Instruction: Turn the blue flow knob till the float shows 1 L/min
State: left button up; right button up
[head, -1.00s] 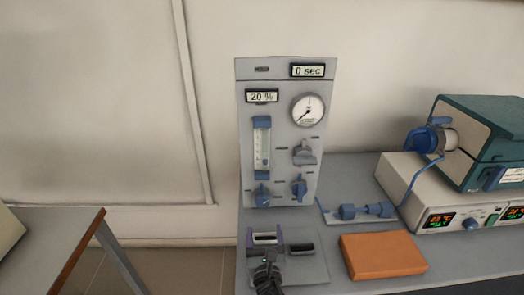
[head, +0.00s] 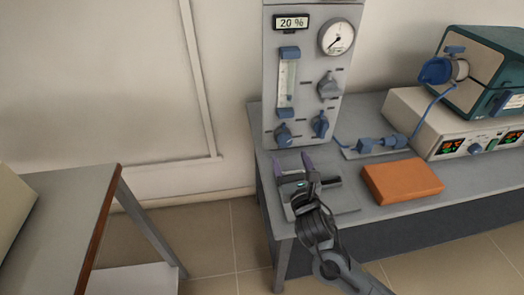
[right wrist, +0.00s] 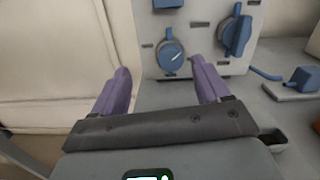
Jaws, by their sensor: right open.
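The blue flow knob (head: 283,136) sits at the panel's lower left, under the clear flowmeter tube (head: 287,85) with its blue end caps. The float's reading is too small to tell. My right gripper (head: 294,163) is open and empty, in front of and a little below the knob. In the right wrist view its purple fingers (right wrist: 160,68) are spread, with the knob between and beyond their tips, apart from both. My left gripper is not in view.
A second blue knob (head: 320,124) is close on the right, with a grey knob (head: 329,86) above it. A round gauge (head: 337,37) and a "20 %" display (head: 292,23) top the panel. An orange block (head: 402,181) and furnace (head: 485,80) stand right.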

aim_at(286, 142)
jog(key=d+f, duration=0.1)
jog(key=w+f, duration=0.1)
jog(key=f, duration=0.1)
jog(key=shift+w+d+b, duration=0.1)
jog(key=shift+d+b, duration=0.25)
jog(key=shift+b, duration=0.05)
jog(key=b+x, duration=0.3)
jog(key=x, duration=0.4)
jog(key=shift+w+a+f, duration=0.1)
jog(key=shift+w+a, duration=0.15)
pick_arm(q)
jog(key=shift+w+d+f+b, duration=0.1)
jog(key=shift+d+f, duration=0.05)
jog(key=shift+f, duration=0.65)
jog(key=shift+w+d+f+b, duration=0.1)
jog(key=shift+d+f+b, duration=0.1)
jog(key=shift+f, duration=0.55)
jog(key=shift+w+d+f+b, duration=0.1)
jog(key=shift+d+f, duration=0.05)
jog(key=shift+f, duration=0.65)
pick_arm(e)
jog(key=shift+x, duration=0.95)
